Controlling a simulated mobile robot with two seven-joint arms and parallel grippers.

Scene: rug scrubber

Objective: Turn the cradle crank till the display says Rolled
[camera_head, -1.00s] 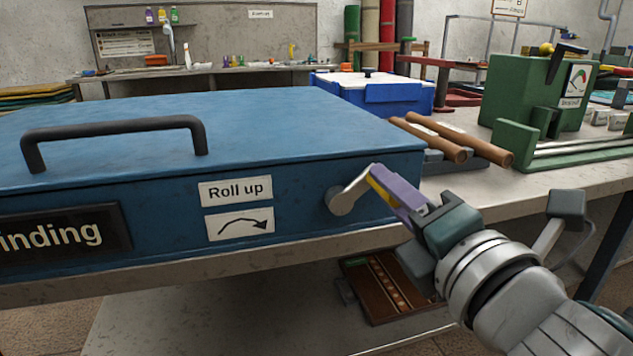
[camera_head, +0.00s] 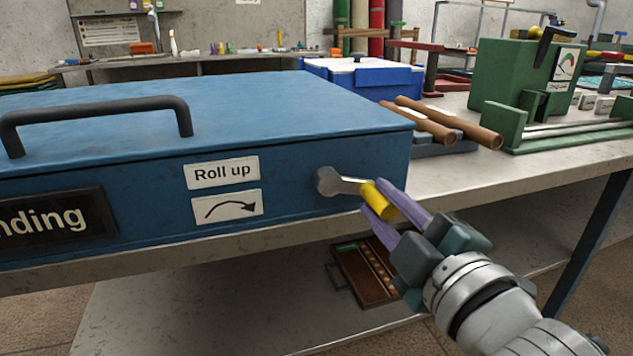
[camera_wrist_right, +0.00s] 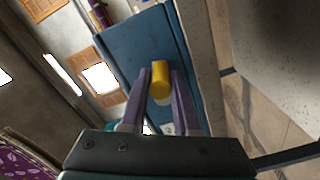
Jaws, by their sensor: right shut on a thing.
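The blue cradle box (camera_head: 285,205) stands on the workbench with a black lid handle. Its crank (camera_head: 328,181) is on the front face near the right end, with the arm pointing right and slightly down. The crank ends in a yellow knob (camera_head: 380,199), also seen in the right wrist view (camera_wrist_right: 160,78). My right gripper (camera_head: 391,214) has its purple fingers on either side of the knob, shut on it. The dark display (camera_head: 50,222) is cut off at left and reads "nding". A "Roll up" label (camera_head: 222,173) sits above a curved-arrow label (camera_head: 227,207). My left gripper is not in view.
Brown rollers (camera_head: 450,122) lie on the bench right of the cradle, near a green machine (camera_head: 525,95). A blue bin (camera_head: 375,85) stands behind. A brown tray (camera_head: 365,275) lies on the shelf below. Space in front of the crank is free.

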